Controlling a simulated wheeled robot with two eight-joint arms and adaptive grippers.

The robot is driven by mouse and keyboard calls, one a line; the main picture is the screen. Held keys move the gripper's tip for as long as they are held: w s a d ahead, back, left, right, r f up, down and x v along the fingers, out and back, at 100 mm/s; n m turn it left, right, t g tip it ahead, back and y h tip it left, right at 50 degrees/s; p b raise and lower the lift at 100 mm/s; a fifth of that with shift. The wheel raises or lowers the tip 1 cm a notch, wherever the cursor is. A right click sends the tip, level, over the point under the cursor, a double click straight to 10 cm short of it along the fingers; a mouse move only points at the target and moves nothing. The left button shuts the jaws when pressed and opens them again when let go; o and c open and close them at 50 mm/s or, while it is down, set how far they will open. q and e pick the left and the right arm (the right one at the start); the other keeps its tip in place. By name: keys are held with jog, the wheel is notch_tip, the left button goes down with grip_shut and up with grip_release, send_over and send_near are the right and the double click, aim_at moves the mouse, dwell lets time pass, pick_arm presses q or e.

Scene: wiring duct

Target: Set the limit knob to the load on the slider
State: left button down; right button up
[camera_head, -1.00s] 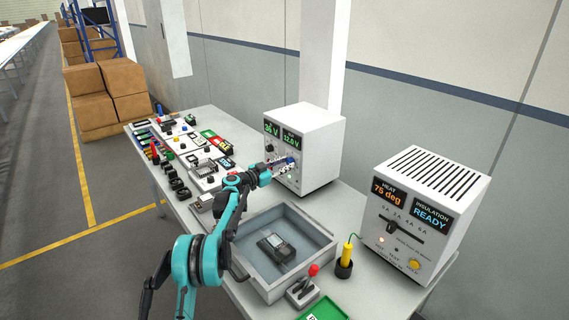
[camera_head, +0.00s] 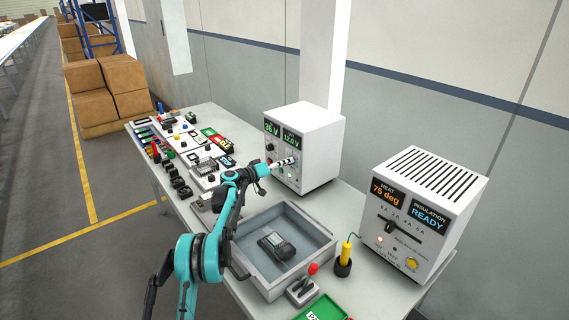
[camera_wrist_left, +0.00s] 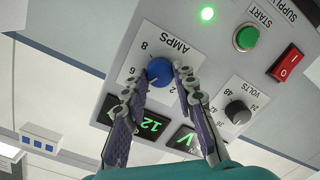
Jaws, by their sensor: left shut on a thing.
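The blue limit knob (camera_wrist_left: 159,72), marked AMPS with numbers around it, is on the front of the grey supply box (camera_head: 317,152). My left gripper (camera_wrist_left: 160,78) is shut on it, one finger on each side; in the head view the gripper (camera_head: 287,163) covers the knob. The slider (camera_head: 390,227) is a dark handle on a slot in the heater box (camera_head: 424,205), towards the slot's left end under small ampere labels. My right gripper is not in view.
The black VOLTS knob (camera_wrist_left: 237,112), green start button (camera_wrist_left: 246,38) and red switch (camera_wrist_left: 287,63) are close to the gripper. A grey tray (camera_head: 247,269) holds a dark device. A red-topped lever (camera_head: 301,286) and yellow-handled tool (camera_head: 346,252) stand nearby. Several parts crowd the table's far end.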

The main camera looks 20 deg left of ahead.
pick_arm(q)
jog(key=shift+a+f+n+h, duration=0.1)
jog(key=shift+n+h, duration=0.25)
jog(key=shift+n, duration=3.8)
jog(key=shift+n+h, duration=0.35)
jog(key=shift+n, duration=3.8)
jog(key=c, duration=1.2)
grip_release()
jog(key=v, duration=1.2)
jog(key=shift+f, duration=0.15)
